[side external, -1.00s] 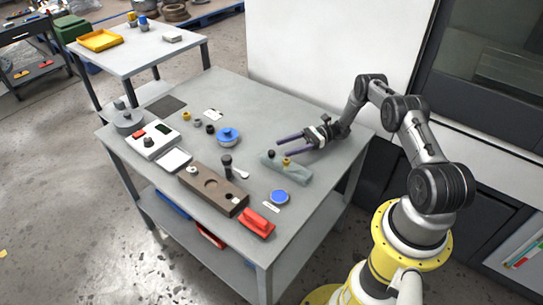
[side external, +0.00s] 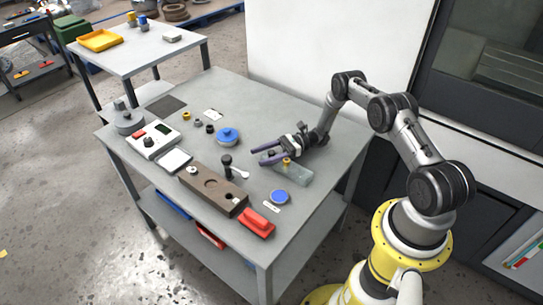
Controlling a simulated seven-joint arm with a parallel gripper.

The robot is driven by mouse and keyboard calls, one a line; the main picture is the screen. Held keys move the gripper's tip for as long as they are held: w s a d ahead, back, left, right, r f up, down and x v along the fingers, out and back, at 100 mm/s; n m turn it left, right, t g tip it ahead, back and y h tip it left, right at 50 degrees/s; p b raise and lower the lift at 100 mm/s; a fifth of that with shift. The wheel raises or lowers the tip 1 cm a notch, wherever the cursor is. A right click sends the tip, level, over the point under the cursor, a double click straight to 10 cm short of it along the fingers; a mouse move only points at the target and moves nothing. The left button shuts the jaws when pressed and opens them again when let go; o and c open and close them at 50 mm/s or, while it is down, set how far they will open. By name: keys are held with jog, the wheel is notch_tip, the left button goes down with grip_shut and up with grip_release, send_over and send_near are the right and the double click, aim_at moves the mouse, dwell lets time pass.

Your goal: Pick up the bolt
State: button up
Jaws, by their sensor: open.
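I cannot tell for sure which small part is the bolt. A grey-green block (side external: 296,177) lies on the table and carries a small brass-yellow piece (side external: 286,162) and a small dark piece (side external: 271,153), either of which could be it. The dark piece appears between the fingers in this view, and the yellow piece is beside the nearer finger. Whether a finger touches either is too small to tell. The fingers cover part of the block.
A blue-topped round part (side external: 228,136) stands left of my fingers. A black upright piece (side external: 227,163) and a white spoon-like piece (side external: 240,174) are nearer the front. A brown block (side external: 205,195), a red part (side external: 257,222) and a blue disc (side external: 279,196) lie along the front.

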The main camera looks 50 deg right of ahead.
jog(key=shift+c, duration=0.2)
grip_shut()
